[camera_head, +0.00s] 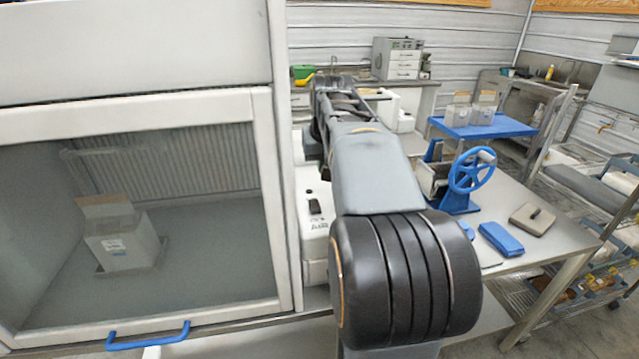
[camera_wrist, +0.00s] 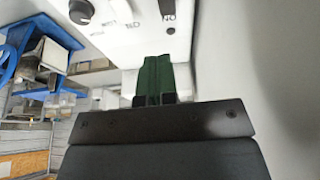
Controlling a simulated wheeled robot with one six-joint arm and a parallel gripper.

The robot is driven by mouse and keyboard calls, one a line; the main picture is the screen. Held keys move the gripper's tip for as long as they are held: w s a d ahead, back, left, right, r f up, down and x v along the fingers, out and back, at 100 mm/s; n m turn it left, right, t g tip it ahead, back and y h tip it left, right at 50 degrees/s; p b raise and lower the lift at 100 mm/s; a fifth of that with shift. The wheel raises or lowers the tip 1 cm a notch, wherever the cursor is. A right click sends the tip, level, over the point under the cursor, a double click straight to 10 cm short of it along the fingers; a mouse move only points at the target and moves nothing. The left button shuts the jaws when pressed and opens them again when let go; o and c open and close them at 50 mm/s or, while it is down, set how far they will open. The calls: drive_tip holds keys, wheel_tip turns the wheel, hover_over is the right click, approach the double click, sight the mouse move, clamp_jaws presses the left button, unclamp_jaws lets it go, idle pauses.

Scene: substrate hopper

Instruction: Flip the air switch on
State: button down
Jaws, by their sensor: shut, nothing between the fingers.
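In the head view, a white box (camera_head: 314,235) with a black switch (camera_head: 315,207) and small dark lettering stands between the glass-fronted cabinet and my arm. In the wrist view, a white panel (camera_wrist: 122,42) carries a black knob (camera_wrist: 81,12) and a black switch-like part (camera_wrist: 168,8) cut by the top edge. I cannot tell which way the switch is set. My gripper (camera_wrist: 158,60) has green fingers, shut and empty, pointing at the panel's lower edge just below the black part. Contact is unclear. In the head view my arm hides the fingertips.
A cabinet with a sash frame (camera_head: 150,98) and blue handle (camera_head: 148,336) fills the left. Right of my arm, a metal table (camera_head: 540,240) holds a blue handwheel (camera_head: 472,170), a blue block (camera_head: 501,239) and a beige block (camera_head: 533,218). Shelving (camera_head: 600,215) stands far right.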

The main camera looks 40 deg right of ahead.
sight(315, 202)
drive_tip(key=t+b, duration=0.1)
drive_tip(key=b, duration=0.2)
drive_tip(key=shift+w+a, duration=0.25)
drive_tip(key=shift+w, duration=0.05)
drive_tip(key=shift+f, duration=0.2)
drive_tip(key=x, duration=1.3)
drive_tip(key=shift+d+f+p, duration=0.25)
drive_tip(key=shift+f+p, duration=0.05)
drive_tip(key=shift+f, duration=0.05)
drive_tip(key=shift+w, duration=0.1)
